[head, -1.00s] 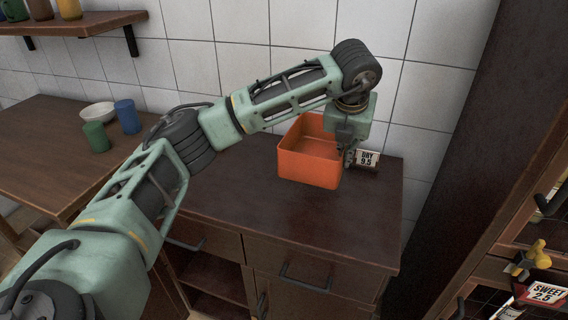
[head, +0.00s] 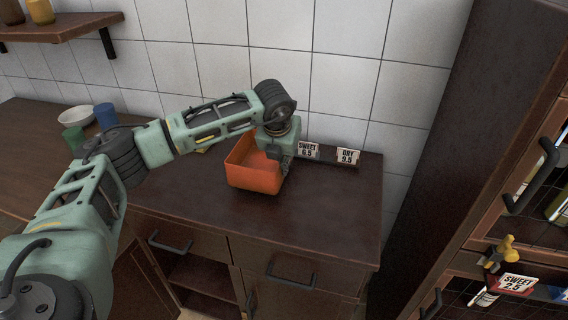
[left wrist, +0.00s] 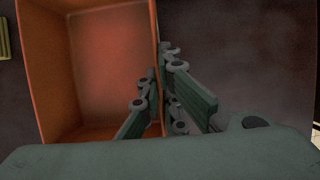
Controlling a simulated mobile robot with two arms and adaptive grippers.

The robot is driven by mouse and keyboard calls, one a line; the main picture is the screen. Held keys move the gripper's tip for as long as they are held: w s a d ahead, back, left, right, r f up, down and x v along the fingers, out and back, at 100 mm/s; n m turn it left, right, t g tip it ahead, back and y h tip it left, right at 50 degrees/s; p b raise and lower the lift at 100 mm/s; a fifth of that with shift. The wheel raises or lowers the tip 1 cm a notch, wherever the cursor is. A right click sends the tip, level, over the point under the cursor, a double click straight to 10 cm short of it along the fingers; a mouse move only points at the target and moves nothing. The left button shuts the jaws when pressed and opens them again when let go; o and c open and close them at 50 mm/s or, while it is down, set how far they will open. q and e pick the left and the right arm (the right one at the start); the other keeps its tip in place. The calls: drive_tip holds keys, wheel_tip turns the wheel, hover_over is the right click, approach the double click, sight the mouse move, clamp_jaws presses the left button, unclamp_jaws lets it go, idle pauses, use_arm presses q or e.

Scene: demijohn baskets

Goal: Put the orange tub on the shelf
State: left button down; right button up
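The orange tub (head: 256,177) is an open, empty-looking box at the back of the dark counter, in the middle of the head view. My left gripper (head: 284,166) is at its right wall. In the left wrist view the gripper (left wrist: 160,103) has one finger inside the tub (left wrist: 110,60) and one outside, with the wall pinched between them. I cannot tell whether the tub's base touches the counter. A wooden wall shelf (head: 70,29) with jars on it is at the upper left. My right gripper is not in view.
A holder with a "SWEET 6.5" card (head: 308,149) and a "DRY 9.5" card (head: 348,156) lies by the wall. A white bowl (head: 75,116), blue cup (head: 106,115) and green cup (head: 73,137) stand at left. A tall dark cabinet (head: 455,120) rises at right. The counter's front is clear.

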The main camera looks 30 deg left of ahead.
use_arm(q)
wheel_tip(320, 180, down, 2)
drive_tip(key=shift+f+p, duration=0.1)
drive_tip(key=shift+p, duration=0.2)
drive_tip(key=shift+w+f, duration=0.1)
drive_tip(key=shift+f, duration=0.1)
drive_tip(key=c, duration=2.5)
unclamp_jaws()
drive_tip(key=shift+f+b, duration=0.15)
drive_tip(key=shift+b, duration=0.15)
drive_tip(key=o, duration=0.5)
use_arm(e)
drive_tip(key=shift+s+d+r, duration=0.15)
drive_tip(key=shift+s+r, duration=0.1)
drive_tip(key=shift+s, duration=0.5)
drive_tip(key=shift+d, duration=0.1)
